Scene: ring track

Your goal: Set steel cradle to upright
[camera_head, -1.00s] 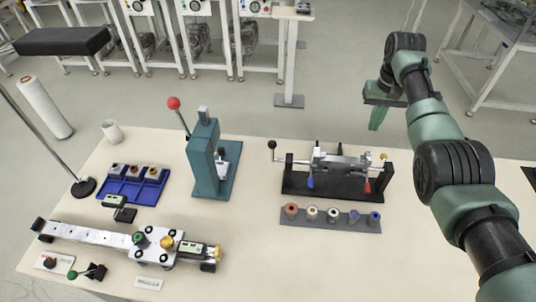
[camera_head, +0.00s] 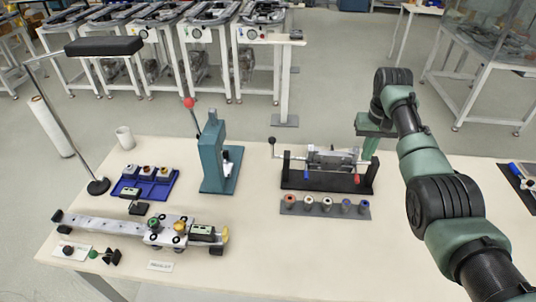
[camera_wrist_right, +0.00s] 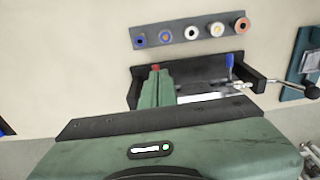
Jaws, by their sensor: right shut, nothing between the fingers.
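The steel cradle (camera_head: 330,158) hangs between two black uprights on a black base (camera_head: 325,182), at the back right of the table. A crank with a black ball (camera_head: 272,140) is at its left end. A blue lever (camera_head: 306,175) and a red lever (camera_head: 357,179) point down at its front. My right gripper (camera_head: 369,152) is shut and empty, at the right end of the cradle stand. In the right wrist view, the shut fingers (camera_wrist_right: 155,88) cover part of the cradle; contact cannot be told. My left gripper is out of view.
A rack of several rollers (camera_head: 325,207) lies in front of the stand. A teal press (camera_head: 213,155) with a red knob stands to the left. A blue tray (camera_head: 160,188) and a long rail fixture (camera_head: 110,228) are further left. The table's front right is clear.

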